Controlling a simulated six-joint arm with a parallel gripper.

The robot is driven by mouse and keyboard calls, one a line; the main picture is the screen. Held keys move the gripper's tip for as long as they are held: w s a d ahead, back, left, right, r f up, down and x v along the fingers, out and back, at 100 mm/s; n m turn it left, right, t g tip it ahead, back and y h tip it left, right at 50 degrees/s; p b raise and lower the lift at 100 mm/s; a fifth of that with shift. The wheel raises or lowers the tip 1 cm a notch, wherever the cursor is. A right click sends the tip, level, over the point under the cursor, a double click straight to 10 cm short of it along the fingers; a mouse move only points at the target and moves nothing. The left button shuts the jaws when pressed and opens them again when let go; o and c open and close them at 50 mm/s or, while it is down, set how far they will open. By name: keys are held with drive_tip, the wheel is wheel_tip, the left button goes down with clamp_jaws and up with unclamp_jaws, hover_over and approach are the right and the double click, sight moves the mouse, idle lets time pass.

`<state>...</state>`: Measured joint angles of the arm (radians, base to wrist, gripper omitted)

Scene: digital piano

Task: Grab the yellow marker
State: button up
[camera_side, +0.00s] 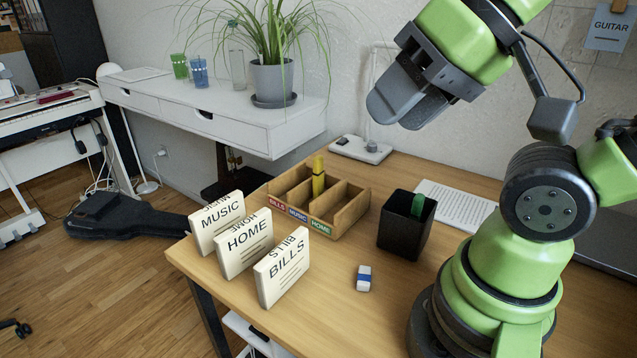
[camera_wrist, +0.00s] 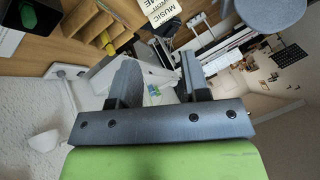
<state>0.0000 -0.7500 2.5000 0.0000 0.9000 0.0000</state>
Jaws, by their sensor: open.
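The yellow marker (camera_side: 318,178) stands upright in the wooden organizer (camera_side: 350,212), at its middle compartment labelled MUSIC. My gripper (camera_side: 392,112) is raised high above the table, up and to the right of the marker, and is empty. In the wrist view my gripper (camera_wrist: 157,70) shows its two fingers spread apart with nothing between them. The wooden organizer also shows at the upper left of the wrist view (camera_wrist: 97,25).
Three cards, MUSIC (camera_side: 216,222), HOME (camera_side: 243,245) and BILLS (camera_side: 281,268), stand in front. A blue-and-white eraser (camera_side: 364,278) lies nearby. A white shelf (camera_side: 290,122) with a plant is behind.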

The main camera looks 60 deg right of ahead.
drive_tip(key=shift+o, duration=1.3)
